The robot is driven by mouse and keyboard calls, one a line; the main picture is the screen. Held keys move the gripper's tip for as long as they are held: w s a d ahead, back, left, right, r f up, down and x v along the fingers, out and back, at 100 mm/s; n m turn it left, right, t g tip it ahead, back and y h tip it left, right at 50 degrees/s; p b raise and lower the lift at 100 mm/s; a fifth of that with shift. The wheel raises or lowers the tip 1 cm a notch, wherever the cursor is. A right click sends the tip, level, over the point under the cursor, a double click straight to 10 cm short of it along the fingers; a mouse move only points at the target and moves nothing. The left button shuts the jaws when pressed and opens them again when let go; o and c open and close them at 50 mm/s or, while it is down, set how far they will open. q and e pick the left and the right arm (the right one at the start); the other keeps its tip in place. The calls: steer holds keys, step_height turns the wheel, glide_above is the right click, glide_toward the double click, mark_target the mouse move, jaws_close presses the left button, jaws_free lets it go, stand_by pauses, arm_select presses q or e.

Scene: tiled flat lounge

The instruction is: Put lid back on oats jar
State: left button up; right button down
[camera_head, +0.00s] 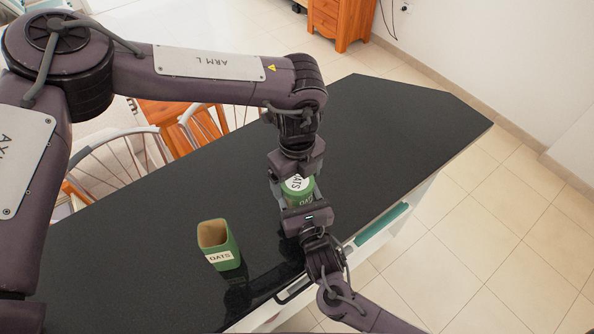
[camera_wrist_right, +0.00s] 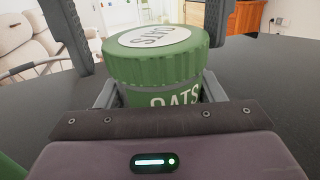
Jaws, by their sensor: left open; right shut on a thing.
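The oats jar (camera_head: 306,201) is green with an "OATS" label and stands upright near the counter's right edge; its body also shows in the right wrist view (camera_wrist_right: 172,98). The green ribbed lid (camera_wrist_right: 155,62) with a white "OATS" disc is on top of the jar, with no clear gap visible; it also shows in the head view (camera_head: 298,185). My right gripper (camera_head: 297,207) is shut on the jar body below the lid. My left gripper (camera_head: 293,183) comes down from above, open, its fingers (camera_wrist_right: 68,35) apart on either side of the lid.
An open, empty-looking green "OATS" container (camera_head: 217,246) without a lid stands on the dark counter (camera_head: 385,130), left of the jar. The counter's far end is clear. Chairs (camera_head: 180,125) line its left side.

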arm_select(q)
steer(key=c, duration=1)
steer(key=o, duration=1.1)
steer(key=shift+o, duration=0.2)
step_height(320, 180, up, 12)
arm_select(e)
steer(key=shift+c, duration=1.4)
jaws_free()
